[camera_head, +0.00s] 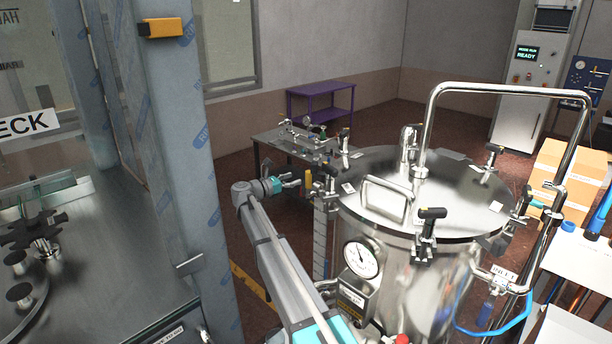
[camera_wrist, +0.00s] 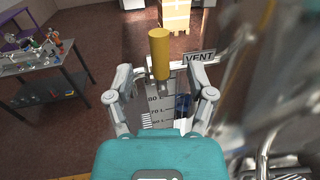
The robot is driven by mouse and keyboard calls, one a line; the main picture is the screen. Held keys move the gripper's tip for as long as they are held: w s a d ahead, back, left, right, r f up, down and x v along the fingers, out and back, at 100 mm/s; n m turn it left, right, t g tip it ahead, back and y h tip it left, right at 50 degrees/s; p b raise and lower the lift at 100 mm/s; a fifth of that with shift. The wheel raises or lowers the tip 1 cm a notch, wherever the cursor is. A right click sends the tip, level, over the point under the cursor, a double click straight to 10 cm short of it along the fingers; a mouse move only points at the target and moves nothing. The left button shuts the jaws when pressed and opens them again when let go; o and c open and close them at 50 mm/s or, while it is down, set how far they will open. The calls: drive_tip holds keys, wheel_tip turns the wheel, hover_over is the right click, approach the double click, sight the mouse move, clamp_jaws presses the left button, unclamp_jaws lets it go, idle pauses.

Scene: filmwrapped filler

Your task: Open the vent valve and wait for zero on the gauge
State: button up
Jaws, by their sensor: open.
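The yellow vent valve handle (camera_head: 308,181) stands upright at the left side of the steel tank (camera_head: 385,290). In the wrist view the yellow handle (camera_wrist: 159,52) rises just ahead of my fingertips, beside a plate reading VENT (camera_wrist: 199,57). My gripper (camera_head: 296,181) is open and empty. In the wrist view my gripper's fingers (camera_wrist: 160,88) spread on either side of the handle's line, with gaps both sides. The round white gauge (camera_head: 361,258) is on the tank's front; its needle shows, but its value is too small to read.
A level scale (camera_wrist: 160,108) lies beyond my fingers. Black clamps (camera_head: 431,216) and a looped lid handle (camera_head: 388,198) stand on the tank lid (camera_head: 455,205). A grey post (camera_head: 185,180) rises left of my arm. A metal table (camera_head: 275,143) with fittings stands behind.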

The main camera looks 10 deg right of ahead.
sight(308, 185)
drive_tip(key=shift+x, duration=3.5)
